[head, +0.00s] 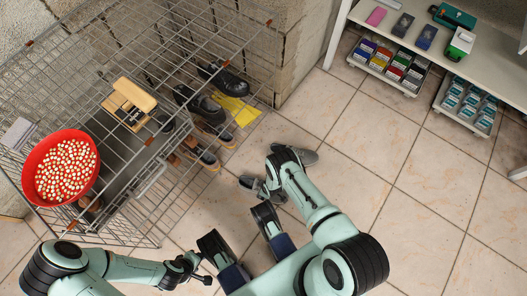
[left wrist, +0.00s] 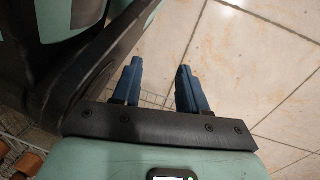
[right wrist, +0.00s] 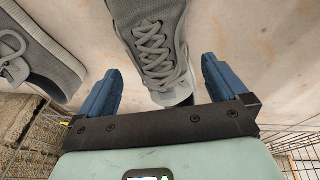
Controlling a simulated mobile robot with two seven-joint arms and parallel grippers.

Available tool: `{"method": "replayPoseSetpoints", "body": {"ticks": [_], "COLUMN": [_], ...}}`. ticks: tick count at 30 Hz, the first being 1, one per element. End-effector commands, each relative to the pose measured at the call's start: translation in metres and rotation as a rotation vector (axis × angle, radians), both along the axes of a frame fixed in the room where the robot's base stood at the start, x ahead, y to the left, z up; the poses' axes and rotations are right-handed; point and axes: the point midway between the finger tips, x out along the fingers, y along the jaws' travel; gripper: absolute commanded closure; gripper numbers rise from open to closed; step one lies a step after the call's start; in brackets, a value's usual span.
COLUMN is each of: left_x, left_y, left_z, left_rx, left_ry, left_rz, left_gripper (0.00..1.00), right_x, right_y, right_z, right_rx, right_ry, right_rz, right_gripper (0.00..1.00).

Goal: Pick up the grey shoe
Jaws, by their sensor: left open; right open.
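Two grey lace-up shoes are on the tiled floor. One grey shoe (right wrist: 152,38) lies ahead of and partly between the fingers of my right gripper (right wrist: 160,88), laces facing the camera; its far end is cut off by the frame. The second grey shoe (right wrist: 38,52) is to the left. In the head view, grey shoe parts (head: 308,157) show beside my right arm, which hides much of the pair. My right gripper is open, with no grip on the shoe. My left gripper (left wrist: 157,88) is open and empty, away from the shoes.
A wire rack (head: 150,180) stands left of the shoes, with dark shoes (head: 222,78), a red bowl (head: 68,168) and a wooden-topped object (head: 128,103). A white shelf (head: 470,70) with boxes is at upper right. Tiled floor to the right is clear.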

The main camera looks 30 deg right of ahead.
Motion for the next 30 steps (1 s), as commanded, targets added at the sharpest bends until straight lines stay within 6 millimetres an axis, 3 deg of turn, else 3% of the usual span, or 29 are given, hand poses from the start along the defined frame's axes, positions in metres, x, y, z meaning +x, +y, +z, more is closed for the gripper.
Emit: {"method": "replayPoseSetpoints", "body": {"ticks": [9,20,26,30], "left_x": [-0.047,-0.057,-0.057,-0.057], "left_y": [0.005,0.007,0.007,0.007], "left_z": [-0.028,-0.031,-0.030,-0.030], "left_rx": [-0.010,-0.013,-0.013,-0.013], "left_ry": [0.155,0.189,0.187,0.186], "left_rz": [0.016,0.019,0.019,0.018], "left_gripper": [0.57,0.57,0.57,0.57], "right_x": [0.012,0.014,0.014,0.015], "right_y": [0.000,0.000,0.000,0.001], "right_z": [-0.040,-0.045,-0.045,-0.045], "right_rx": [0.000,0.000,0.000,0.001], "right_ry": [0.001,0.001,0.001,0.001], "right_rz": [0.000,0.000,0.000,-0.001], "right_gripper": [0.00,0.00,0.62,0.65]}}
